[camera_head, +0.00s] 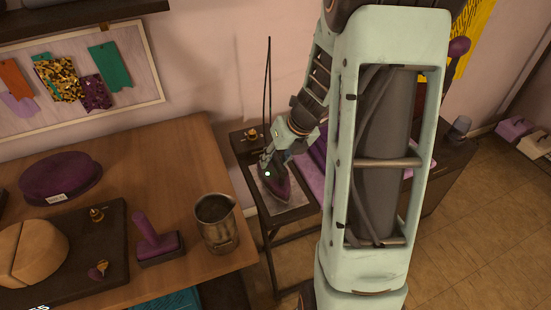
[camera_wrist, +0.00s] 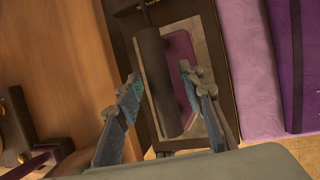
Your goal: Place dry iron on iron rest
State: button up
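The dry iron has a purple body (camera_head: 280,190) and a dark handle. In the head view it appears to rest flat on the light plate of the iron rest (camera_head: 298,213), on a small dark table. In the wrist view, the iron's dark handle (camera_wrist: 155,80) runs between the fingers of my gripper (camera_wrist: 160,80), with its purple body beside and below it. The iron rest (camera_wrist: 214,40) shows as a pale panel in a dark frame. My gripper (camera_head: 268,162) is open, its fingers on either side of the handle with small gaps. The handle is mostly hidden in the head view.
A wooden table (camera_head: 180,165) stands at left with a metal mug (camera_head: 216,222), a purple stamp-like tool (camera_head: 156,240), a purple round object (camera_head: 60,178) and a dark board (camera_head: 110,255). Purple cloth (camera_head: 312,170) lies right of the iron rest. A wall is close behind.

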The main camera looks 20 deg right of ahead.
jog(key=shift+r, duration=0.25)
jog(key=p+v, duration=0.2)
jog(key=v, duration=0.9)
jog(key=shift+s+r+p, duration=0.2)
jog(key=shift+r+p, duration=0.1)
jog(key=shift+r, duration=0.1)
